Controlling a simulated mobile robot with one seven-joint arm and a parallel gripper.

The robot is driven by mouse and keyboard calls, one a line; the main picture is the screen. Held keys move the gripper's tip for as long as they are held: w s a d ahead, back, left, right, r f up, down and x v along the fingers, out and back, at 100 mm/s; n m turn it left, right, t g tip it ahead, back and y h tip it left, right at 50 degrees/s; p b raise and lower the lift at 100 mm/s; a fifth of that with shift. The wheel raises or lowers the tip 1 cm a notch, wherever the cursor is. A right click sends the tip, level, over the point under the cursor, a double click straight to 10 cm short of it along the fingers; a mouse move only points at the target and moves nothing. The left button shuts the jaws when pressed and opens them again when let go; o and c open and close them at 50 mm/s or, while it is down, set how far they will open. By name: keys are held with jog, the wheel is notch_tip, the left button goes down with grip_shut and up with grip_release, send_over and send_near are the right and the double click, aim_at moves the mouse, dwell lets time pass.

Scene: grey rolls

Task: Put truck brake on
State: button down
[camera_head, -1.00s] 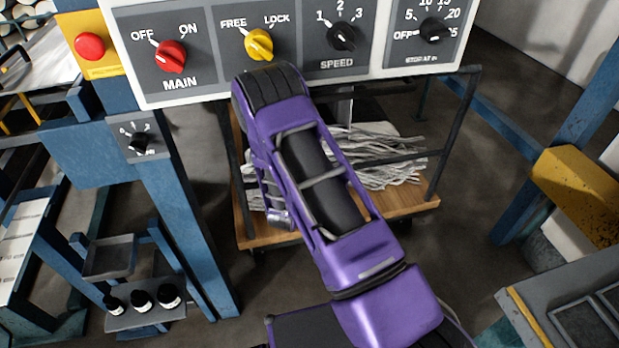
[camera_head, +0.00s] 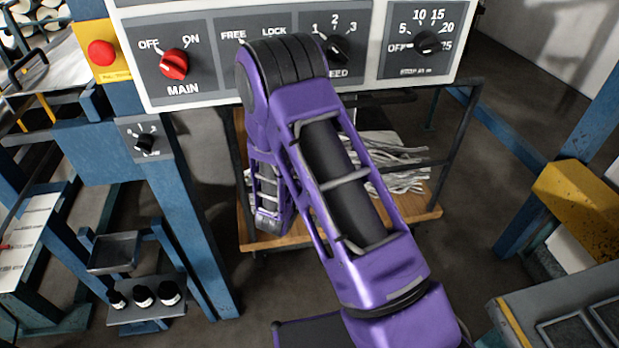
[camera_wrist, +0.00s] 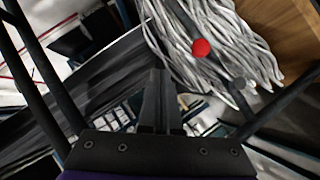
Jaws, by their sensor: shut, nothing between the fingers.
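The truck is a low cart with a wooden deck (camera_head: 422,214) and a black tube frame (camera_head: 462,130). Grey strips (camera_head: 405,170) lie in a loose heap on its deck; they also show in the wrist view (camera_wrist: 225,30). A round red knob (camera_wrist: 201,48) appears in front of the strips in the wrist view, right of and beyond my fingertips. I cannot tell whether it is the brake. My gripper (camera_wrist: 158,76) is shut and empty, apart from the knob in the picture. In the head view my purple arm hides my gripper and part of the truck.
A white control panel with a red MAIN knob (camera_head: 174,64) hangs above the truck. A yellow block (camera_head: 580,205) is at right. Dark floor lies between. Black bars flank my gripper in the wrist view.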

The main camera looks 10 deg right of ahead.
jog(key=shift+s+a+r, duration=0.15)
jog(key=shift+s+r, duration=0.45)
jog(key=shift+s, duration=0.2)
jog(key=shift+s+a+r, duration=0.1)
jog(key=shift+s+r, duration=0.45)
jog(key=shift+s, duration=0.25)
